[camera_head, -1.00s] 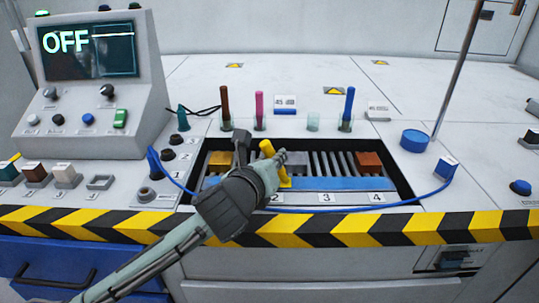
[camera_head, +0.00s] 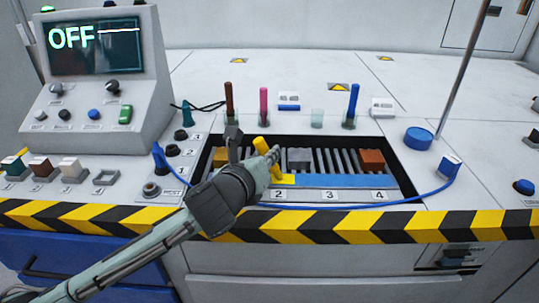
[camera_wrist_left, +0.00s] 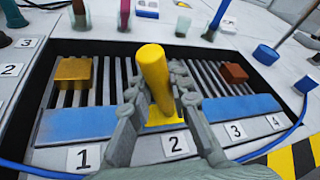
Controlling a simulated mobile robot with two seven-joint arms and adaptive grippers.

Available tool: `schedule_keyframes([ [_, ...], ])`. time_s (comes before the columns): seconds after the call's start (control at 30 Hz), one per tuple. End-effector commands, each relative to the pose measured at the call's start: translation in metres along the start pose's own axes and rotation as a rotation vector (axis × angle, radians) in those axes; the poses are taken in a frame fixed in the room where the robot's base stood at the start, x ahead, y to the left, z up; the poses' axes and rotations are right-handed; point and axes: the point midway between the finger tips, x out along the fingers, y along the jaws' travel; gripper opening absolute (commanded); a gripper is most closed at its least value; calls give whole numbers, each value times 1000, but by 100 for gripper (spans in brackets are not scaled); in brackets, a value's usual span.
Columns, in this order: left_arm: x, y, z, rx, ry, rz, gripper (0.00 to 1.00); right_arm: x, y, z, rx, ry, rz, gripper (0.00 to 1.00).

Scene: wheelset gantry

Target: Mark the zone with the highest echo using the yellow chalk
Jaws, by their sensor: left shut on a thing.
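My left gripper (camera_head: 268,165) is shut on the yellow chalk (camera_wrist_left: 153,75), held tilted over the recessed tray; the chalk also shows in the head view (camera_head: 261,146). A yellow patch (camera_head: 286,179) lies on the blue strip (camera_head: 345,181) by label 2, and it shows below the chalk in the wrist view (camera_wrist_left: 163,120). Whether the chalk tip touches the strip I cannot tell. Labels 1 to 4 run along the front. The display (camera_head: 95,45) reads OFF with a flat line. My right gripper is not in view.
Behind stand brown (camera_head: 229,98), pink (camera_head: 263,102) and blue (camera_head: 353,100) sticks in holders. A blue cable (camera_head: 395,203) runs along the front to a blue probe (camera_head: 448,165).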

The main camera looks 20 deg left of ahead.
Motion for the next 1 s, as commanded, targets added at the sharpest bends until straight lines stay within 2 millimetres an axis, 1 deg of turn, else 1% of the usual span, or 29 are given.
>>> schedule_keyframes([
  [0.2,-2,7,2,2,0,2,0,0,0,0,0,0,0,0],
  [1.0,-7,23,7,2,0,1,0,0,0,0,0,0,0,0],
])
